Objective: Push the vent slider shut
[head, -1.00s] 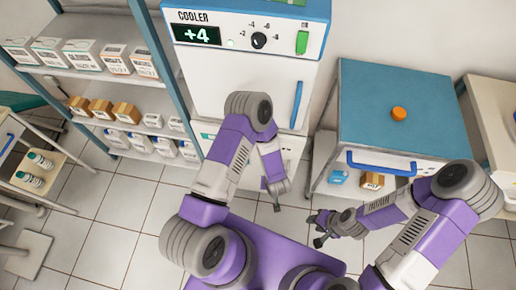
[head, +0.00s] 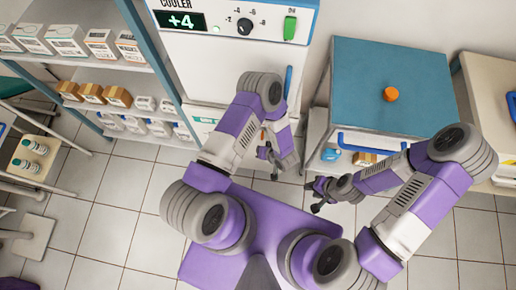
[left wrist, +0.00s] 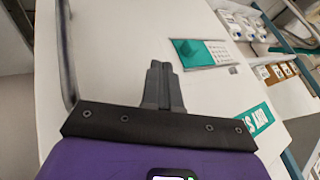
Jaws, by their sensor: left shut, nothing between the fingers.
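The vent slider shows in the left wrist view as a teal tab (left wrist: 186,50) on a grey panel (left wrist: 222,55) of the white cooler front. Its exact position along its track is hard to tell. My left gripper (left wrist: 158,66) is shut and empty, its fingertips below and left of the tab in that view and apart from it in the picture. In the head view my left gripper (head: 268,152) hangs low before the cooler (head: 215,72), and my arm hides much of the cooler's lower front. My right gripper (head: 314,197) is open and empty over the floor.
A shelf rack (head: 145,65) with boxes stands left. A blue door handle (head: 288,82) runs up the cooler. Tiled floor (head: 110,225) lies open at the left.

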